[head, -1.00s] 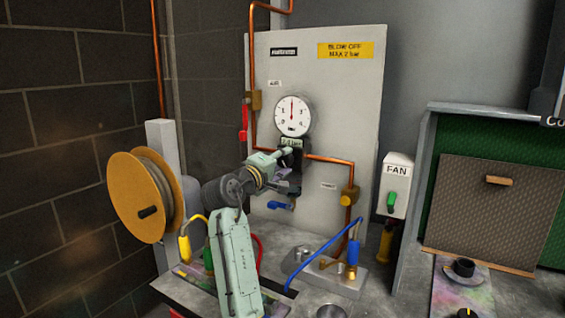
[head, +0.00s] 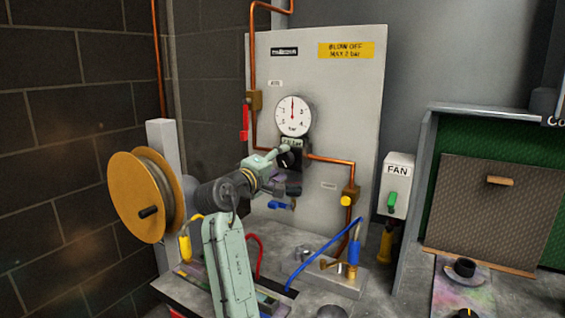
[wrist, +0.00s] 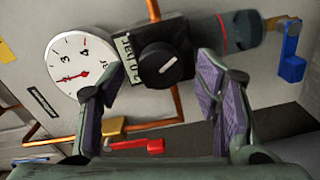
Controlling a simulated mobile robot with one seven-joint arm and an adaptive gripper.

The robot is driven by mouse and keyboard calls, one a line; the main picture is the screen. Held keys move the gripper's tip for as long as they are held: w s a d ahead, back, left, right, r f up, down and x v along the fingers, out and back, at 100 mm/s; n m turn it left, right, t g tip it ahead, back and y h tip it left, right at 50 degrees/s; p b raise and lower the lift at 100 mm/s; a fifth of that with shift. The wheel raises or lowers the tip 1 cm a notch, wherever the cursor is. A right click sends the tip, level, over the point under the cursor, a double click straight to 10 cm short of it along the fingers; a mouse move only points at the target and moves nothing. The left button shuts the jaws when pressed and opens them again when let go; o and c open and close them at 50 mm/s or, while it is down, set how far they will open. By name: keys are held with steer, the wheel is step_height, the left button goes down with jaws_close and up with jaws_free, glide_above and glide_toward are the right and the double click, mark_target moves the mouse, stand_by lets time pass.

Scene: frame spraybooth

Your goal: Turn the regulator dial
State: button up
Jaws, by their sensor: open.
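The regulator dial is a black round knob with a white pointer line, on a black square body. It shows in the wrist view (wrist: 160,66) between my finger tips and beyond them. In the head view the dial (head: 287,160) is partly covered by my gripper (head: 288,172). My gripper in the wrist view (wrist: 152,85) is open and empty, its purple-padded fingers either side of the dial, with no contact that I can see. A "20 bar"-like label (wrist: 127,62) sits beside the dial. The round gauge (head: 293,116) above has its red needle pointing straight up.
Copper pipes (head: 328,159) run across the grey panel. A red lever (head: 245,121) is at its left and a blue lever (head: 281,205) below the dial. A hose reel (head: 140,196), a blue hose (head: 318,258) and a fan switch box (head: 397,183) stand around.

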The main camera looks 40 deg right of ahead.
steer(key=v, duration=1)
steer(key=shift+w+a, duration=0.1)
